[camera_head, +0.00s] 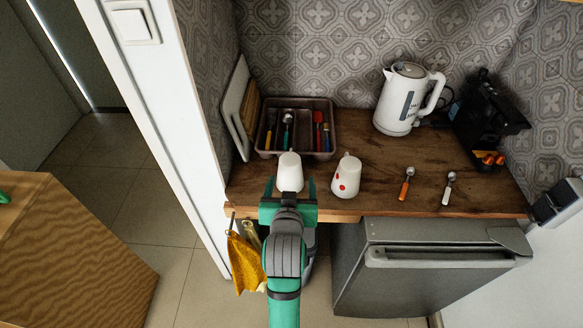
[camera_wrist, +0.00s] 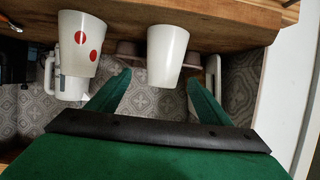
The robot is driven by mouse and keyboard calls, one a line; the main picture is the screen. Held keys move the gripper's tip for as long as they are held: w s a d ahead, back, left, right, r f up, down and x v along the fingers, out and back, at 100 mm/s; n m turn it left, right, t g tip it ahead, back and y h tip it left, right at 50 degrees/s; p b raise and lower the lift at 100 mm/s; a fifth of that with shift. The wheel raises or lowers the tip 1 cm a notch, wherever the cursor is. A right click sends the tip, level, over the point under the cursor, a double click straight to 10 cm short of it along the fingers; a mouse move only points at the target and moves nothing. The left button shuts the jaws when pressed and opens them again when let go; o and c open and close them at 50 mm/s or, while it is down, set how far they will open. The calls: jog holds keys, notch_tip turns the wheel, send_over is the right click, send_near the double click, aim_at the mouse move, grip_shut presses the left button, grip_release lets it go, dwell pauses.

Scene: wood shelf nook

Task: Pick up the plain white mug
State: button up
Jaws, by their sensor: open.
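The plain white mug (camera_head: 290,168) stands near the front edge of the wooden counter; it also shows in the wrist view (camera_wrist: 166,52), where the picture is upside down. My gripper (camera_head: 290,187) is open and empty at the counter's front edge, facing the mug. In the wrist view the two green fingers (camera_wrist: 158,82) point toward the mug, one to each side of its line. No finger visibly touches it, and I cannot tell how far the tips reach past its near side. No handle shows on this mug.
A white mug with red dots (camera_head: 346,177) stands close on the right. Behind is a utensil tray (camera_head: 327,153), with boards (camera_head: 237,105) leaning at left. A kettle (camera_head: 400,104), coffee machine (camera_head: 488,112) and two scoops (camera_head: 406,184) are further right. A yellow cloth (camera_head: 243,262) hangs below.

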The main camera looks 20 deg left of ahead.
aim_at(289, 173)
jog(key=shift+w+a, duration=0.1)
jog(key=shift+w, duration=0.25)
jog(key=x, duration=0.3)
jog(key=shift+a+f, duration=0.15)
jog(key=shift+a, duration=0.3)
jog(key=shift+x, duration=3.35)
jog(key=shift+d, duration=0.1)
jog(key=c, duration=1.4)
